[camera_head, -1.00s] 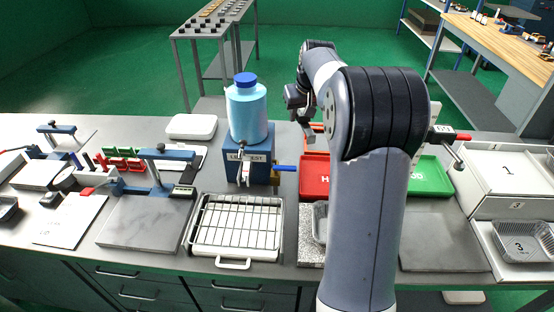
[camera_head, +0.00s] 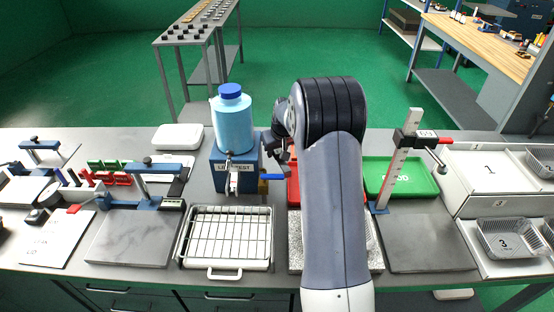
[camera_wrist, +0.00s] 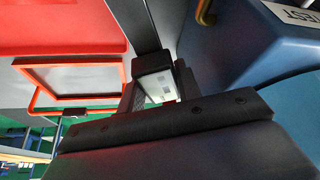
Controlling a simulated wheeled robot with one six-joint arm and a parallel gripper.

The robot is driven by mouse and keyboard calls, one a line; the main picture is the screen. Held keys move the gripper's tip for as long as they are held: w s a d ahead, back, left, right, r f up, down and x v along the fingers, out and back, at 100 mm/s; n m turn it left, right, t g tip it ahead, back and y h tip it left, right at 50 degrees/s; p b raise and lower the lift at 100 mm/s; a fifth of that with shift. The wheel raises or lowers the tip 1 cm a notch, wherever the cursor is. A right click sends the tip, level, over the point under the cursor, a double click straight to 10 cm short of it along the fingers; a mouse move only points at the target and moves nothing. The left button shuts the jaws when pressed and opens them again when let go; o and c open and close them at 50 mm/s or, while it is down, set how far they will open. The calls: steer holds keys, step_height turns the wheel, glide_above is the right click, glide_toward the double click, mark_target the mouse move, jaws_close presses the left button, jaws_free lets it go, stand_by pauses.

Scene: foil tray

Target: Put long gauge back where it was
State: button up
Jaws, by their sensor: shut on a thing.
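My gripper (camera_head: 284,158) is beside the blue leak tester (camera_head: 238,172), behind my upper arm in the head view. In the wrist view my gripper (camera_wrist: 155,92) is shut on a small pale block with grey marks, which I take to be the long gauge (camera_wrist: 158,82). A dark strip runs up from it between the red surface and the blue housing; I cannot tell whether it belongs to it. The held thing cannot be made out in the head view. Its other end and the place under it are hidden.
A red tray (camera_head: 293,192) is partly behind my arm, with a green tray (camera_head: 400,176) right of it. A tall height gauge (camera_head: 396,165) stands by a grey plate (camera_head: 428,245). A wire rack (camera_head: 228,240) lies in front of the tester. A foil tray (camera_head: 505,238) is at right.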

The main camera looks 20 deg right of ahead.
mark_target(277, 159)
step_height(277, 159, down, 4)
steer(key=shift+f+p, duration=0.1)
steer(key=shift+p, duration=0.2)
steer(key=shift+f+b, duration=0.55)
steer(key=shift+b, duration=0.05)
steer(key=o, duration=1.1)
steer(key=shift+o, duration=0.2)
steer(key=shift+r, duration=0.1)
steer(key=shift+r+p, duration=0.6)
steer(key=shift+p, duration=0.15)
steer(key=b+v, duration=0.2)
steer(key=v, duration=0.9)
steer(key=shift+s+r, duration=0.2)
steer(key=shift+r, duration=0.1)
